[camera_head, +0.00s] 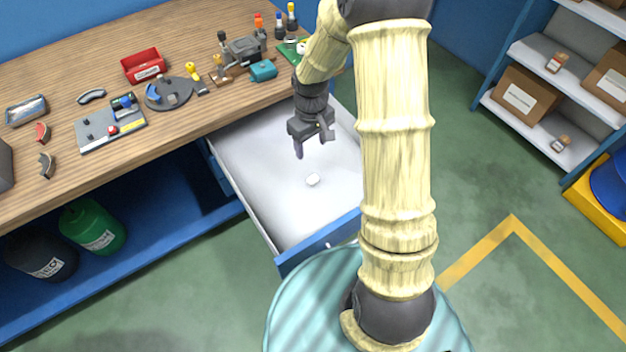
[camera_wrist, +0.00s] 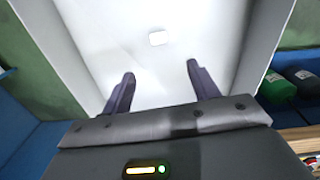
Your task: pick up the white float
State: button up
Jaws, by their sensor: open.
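The white float (camera_head: 313,180) is a small white piece lying on the white floor of the open drawer (camera_head: 255,150). In the wrist view the float (camera_wrist: 157,38) shows as a small pale block beyond my fingertips, roughly midway between them. My gripper (camera_head: 314,148) is over the drawer, above and a little behind the float. In the wrist view my gripper (camera_wrist: 160,72) has its two dark fingers apart with nothing between them. The float is apart from both fingers.
The drawer's blue front (camera_head: 322,240) and side walls surround the float. The wooden workbench (camera_head: 60,60) holds a red bin (camera_head: 143,66), a grey tray (camera_head: 110,125) and several tools. Green (camera_head: 92,226) and black containers stand on the shelf below. Shelves with boxes (camera_head: 524,95) stand at right.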

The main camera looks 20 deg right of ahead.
send_over(313, 178)
jog(key=f, duration=1)
jog(key=shift+a, duration=0.2)
jog(key=shift+d+f, duration=0.2)
jog(key=shift+f, duration=2.45)
jog(key=c, duration=1.1)
jog(key=shift+o, duration=0.2)
jog(key=shift+r, duration=0.15)
